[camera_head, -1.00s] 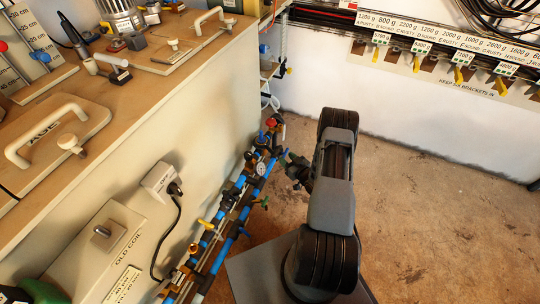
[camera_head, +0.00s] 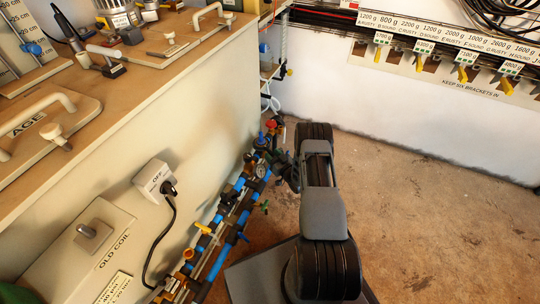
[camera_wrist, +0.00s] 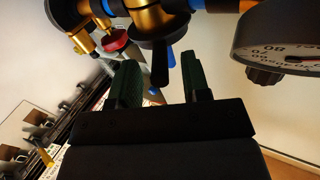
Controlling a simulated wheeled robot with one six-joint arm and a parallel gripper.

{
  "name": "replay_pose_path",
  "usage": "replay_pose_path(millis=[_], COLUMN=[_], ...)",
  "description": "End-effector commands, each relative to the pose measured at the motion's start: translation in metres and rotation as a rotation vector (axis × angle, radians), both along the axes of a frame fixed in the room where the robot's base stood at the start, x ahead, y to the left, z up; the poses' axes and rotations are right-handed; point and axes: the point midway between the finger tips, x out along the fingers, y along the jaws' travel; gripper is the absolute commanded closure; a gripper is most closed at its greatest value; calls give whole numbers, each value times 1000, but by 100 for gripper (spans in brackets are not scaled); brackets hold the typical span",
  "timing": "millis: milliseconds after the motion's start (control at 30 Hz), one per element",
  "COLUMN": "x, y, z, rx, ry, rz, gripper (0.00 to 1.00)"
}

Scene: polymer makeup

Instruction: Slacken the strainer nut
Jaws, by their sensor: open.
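My gripper (camera_wrist: 161,85) is open in the wrist view, with its two dark green finger pads apart. A brass fitting with a black ring (camera_wrist: 155,28) and a black tapered piece (camera_wrist: 160,65) hangs just beyond and between the fingertips. I cannot tell whether this is the strainer nut, or whether the fingers touch it. In the head view my gripper (camera_head: 279,161) reaches the far part of the blue pipe run (camera_head: 222,232). The strainer nut cannot be picked out there.
A dial gauge (camera_wrist: 275,48) is close on the right of the fingers, and a red knob (camera_wrist: 115,40) is at the left. In the head view yellow (camera_head: 204,228) and green (camera_head: 264,206) valve handles stick out from the pipes. Bare floor (camera_head: 420,230) lies to the right.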

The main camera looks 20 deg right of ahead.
Motion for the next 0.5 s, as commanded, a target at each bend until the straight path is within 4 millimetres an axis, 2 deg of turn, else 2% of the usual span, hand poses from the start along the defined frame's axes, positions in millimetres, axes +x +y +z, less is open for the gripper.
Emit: replay_pose_path(millis=[200,500], x=[17,20], y=[4,4], z=[0,1], rx=[0,0], ry=[-1,0], rz=[0,0], gripper=[57,57])
